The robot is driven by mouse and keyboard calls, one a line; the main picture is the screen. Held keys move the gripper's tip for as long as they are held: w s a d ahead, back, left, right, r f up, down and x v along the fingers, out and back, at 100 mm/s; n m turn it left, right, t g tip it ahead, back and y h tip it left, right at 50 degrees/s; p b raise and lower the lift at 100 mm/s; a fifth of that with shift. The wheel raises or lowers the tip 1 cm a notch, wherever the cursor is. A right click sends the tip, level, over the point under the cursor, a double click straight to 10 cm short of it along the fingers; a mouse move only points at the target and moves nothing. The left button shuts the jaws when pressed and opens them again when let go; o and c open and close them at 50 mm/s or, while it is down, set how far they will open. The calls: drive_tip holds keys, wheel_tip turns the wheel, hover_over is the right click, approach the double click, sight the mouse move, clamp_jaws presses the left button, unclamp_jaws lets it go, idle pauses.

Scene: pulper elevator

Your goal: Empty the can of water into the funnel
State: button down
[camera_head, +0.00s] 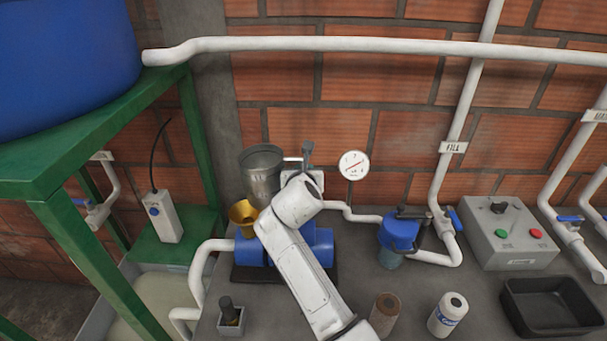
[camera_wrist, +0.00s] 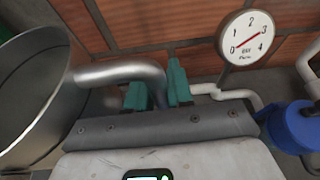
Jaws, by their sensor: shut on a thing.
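The metal can (camera_head: 263,178) is in my gripper, held up above and slightly right of the brass funnel (camera_head: 243,213) in the head view. Its open rim faces up, with little tilt visible. In the wrist view the can (camera_wrist: 40,90) fills the left side, and its bent handle runs right between the teal fingers of my gripper (camera_wrist: 158,90), which are shut on it. Water inside the can cannot be made out. The funnel sits on the blue pump body (camera_head: 318,246); my arm hides part of that pump.
A pressure gauge (camera_head: 354,165) stands right of the can. A white pipe (camera_head: 320,44) runs across above. A green stand (camera_head: 100,165) with a blue tank (camera_head: 65,65) is at left. A control box (camera_head: 512,235), a black tray (camera_head: 552,306) and two cylinders are at right.

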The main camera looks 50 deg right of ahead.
drive_tip(key=r+n+t+h, duration=0.1)
drive_tip(key=r+n+h, duration=0.1)
drive_tip(key=r, duration=0.1)
drive_tip(key=a+r+n+t+h, duration=0.1)
drive_tip(key=r+n+h, duration=0.1)
drive_tip(key=r+n, duration=0.1)
drive_tip(key=a+r+n+t+h+b, duration=0.1)
drive_tip(key=r+n+h, duration=0.1)
drive_tip(key=r+n, duration=0.1)
drive_tip(key=shift+w+r+t, duration=0.25)
drive_tip(key=shift+r+t, duration=0.1)
drive_tip(key=shift+t, duration=0.05)
drive_tip(key=w+a+n+t+y+b, duration=0.3)
drive_tip(key=a+n+t+y+b, duration=0.5)
drive_tip(key=a+n+t+b, duration=0.5)
drive_tip(key=shift+w+a+n+y+b, duration=0.4)
drive_tip(key=shift+a+n+b, duration=0.15)
drive_tip(key=shift+n+b, duration=3.4)
